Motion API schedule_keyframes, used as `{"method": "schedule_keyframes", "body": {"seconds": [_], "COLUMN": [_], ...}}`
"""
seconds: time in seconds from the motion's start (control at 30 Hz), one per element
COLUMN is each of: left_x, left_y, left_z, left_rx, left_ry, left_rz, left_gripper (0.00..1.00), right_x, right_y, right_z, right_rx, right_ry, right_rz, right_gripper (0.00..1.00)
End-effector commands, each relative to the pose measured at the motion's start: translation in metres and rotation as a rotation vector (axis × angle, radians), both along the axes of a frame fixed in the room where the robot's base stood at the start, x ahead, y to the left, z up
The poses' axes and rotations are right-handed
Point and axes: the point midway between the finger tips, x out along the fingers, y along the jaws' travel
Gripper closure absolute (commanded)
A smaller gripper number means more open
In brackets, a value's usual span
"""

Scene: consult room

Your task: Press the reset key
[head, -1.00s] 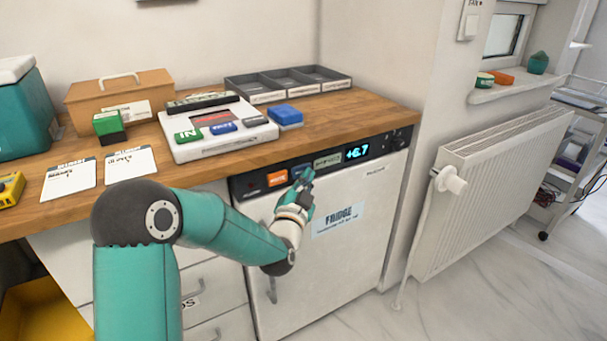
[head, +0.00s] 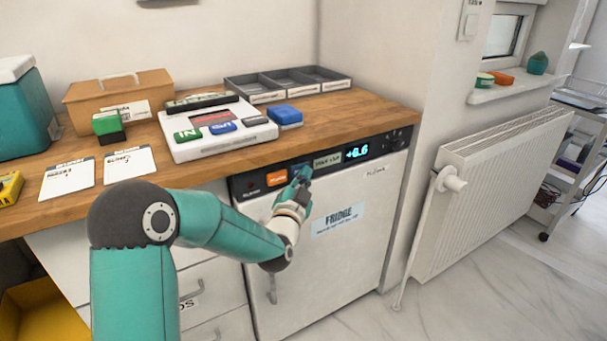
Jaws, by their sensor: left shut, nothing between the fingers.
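The fridge (head: 345,250) has a dark control panel (head: 242,188) along its top edge. On the panel are an orange key (head: 277,179), a grey-green key (head: 327,160) and a lit display (head: 357,152) reading +6.6. My left gripper (head: 303,173) is shut and empty, its fingertips at the panel between the orange key and the grey-green key. It covers most of a dark blue key there, whose label I cannot read. I cannot tell whether the fingertips touch it. No key is readable as reset. My right gripper is out of view.
The wooden worktop (head: 360,112) above the fridge carries a white device (head: 215,146) with coloured keys, a blue block (head: 285,113) and a grey divided tray (head: 290,88). A radiator (head: 500,185) stands to the right. The floor before the fridge is clear.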

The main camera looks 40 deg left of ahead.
Motion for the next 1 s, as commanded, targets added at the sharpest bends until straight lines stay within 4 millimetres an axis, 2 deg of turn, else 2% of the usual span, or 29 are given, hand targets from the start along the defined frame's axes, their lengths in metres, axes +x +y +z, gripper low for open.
{"method": "schedule_keyframes", "body": {"seconds": [0.33,0.7,1.0], "left_x": [0.0,-0.007,-0.008], "left_y": [0.001,-0.015,-0.016], "left_z": [0.0,-0.001,0.0], "left_rx": [0.0,0.0,0.0], "left_ry": [0.0,-0.001,0.0], "left_rz": [0.002,0.001,0.002], "left_gripper": [1.0,1.0,1.0], "right_x": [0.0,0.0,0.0], "right_y": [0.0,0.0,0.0], "right_z": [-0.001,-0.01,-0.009], "right_rx": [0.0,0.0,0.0], "right_ry": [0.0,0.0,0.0], "right_rz": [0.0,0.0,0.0], "right_gripper": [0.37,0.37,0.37]}}
